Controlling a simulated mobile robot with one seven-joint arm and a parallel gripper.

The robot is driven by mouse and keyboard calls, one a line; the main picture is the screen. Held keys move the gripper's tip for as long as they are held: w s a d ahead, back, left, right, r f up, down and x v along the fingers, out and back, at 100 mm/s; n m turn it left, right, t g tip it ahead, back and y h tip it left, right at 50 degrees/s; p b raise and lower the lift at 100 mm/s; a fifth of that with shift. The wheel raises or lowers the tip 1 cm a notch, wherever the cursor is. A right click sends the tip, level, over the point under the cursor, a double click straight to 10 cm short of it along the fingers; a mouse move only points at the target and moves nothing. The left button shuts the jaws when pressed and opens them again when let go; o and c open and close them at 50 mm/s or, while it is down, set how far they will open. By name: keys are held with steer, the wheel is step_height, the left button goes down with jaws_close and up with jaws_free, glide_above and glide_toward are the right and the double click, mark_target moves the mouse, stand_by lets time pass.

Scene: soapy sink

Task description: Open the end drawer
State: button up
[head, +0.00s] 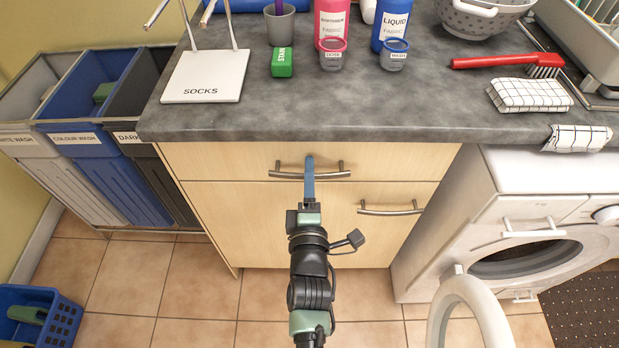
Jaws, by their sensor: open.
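The drawer front (222,160) is pale wood, just under the dark worktop, and looks shut and flush with the cabinet. Its metal bar handle (335,172) runs across it. My gripper (309,160) is open, and its blue fingers reach up to the left-middle part of this handle, overlapping it in the picture. The fingers show edge-on, one behind the other, so I cannot tell whether they are around the bar or touching it.
A lower cabinet front (215,215) has its own bar handle (390,208), right of my arm. A washing machine (500,195) stands right with its round door (470,300) open into the floor space. Laundry bins (90,140) stand left. The worktop (300,105) overhangs the drawer.

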steer(key=shift+w, duration=0.1)
jaws_close()
stand_by(1.4)
